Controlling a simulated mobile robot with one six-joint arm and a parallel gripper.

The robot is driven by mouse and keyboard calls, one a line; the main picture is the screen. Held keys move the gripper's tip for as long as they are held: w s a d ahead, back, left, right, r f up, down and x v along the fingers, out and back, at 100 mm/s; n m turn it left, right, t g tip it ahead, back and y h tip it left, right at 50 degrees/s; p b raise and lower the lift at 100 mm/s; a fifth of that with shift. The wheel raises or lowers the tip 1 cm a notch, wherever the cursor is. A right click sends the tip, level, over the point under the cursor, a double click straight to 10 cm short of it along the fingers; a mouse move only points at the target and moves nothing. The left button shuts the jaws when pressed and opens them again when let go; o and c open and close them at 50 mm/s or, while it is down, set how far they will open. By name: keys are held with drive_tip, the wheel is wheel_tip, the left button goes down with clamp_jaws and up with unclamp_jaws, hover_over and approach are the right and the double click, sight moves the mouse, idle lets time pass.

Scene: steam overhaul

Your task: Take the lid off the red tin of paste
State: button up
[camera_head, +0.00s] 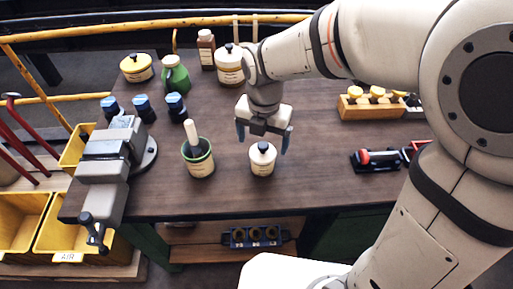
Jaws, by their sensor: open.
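No tin that looks clearly red shows in the head view. A small cream tin (262,169) stands upright on the bench, with its white lid (263,152) and dark knob on top. My gripper (263,139) is open and empty, its blue fingers pointing down and spread apart. In the picture it is just above and behind this tin's lid; I cannot tell the exact gap. A yellow-and-black tin (136,74) with a lid and a larger cream tin (229,73) with a white lid stand at the back. Labels are too small to read.
A green-rimmed pot (199,164) with a pale handle stands left of the small tin. A vise (107,160) is at the left edge. Several blue-capped jars, a green bottle (175,77), a wooden block (371,106) and a red-and-black tool (378,158) stand around.

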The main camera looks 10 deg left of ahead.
sight(263, 146)
drive_tip(key=shift+f, duration=1.6)
drive_tip(key=shift+c, duration=0.3)
drive_tip(key=c, duration=1)
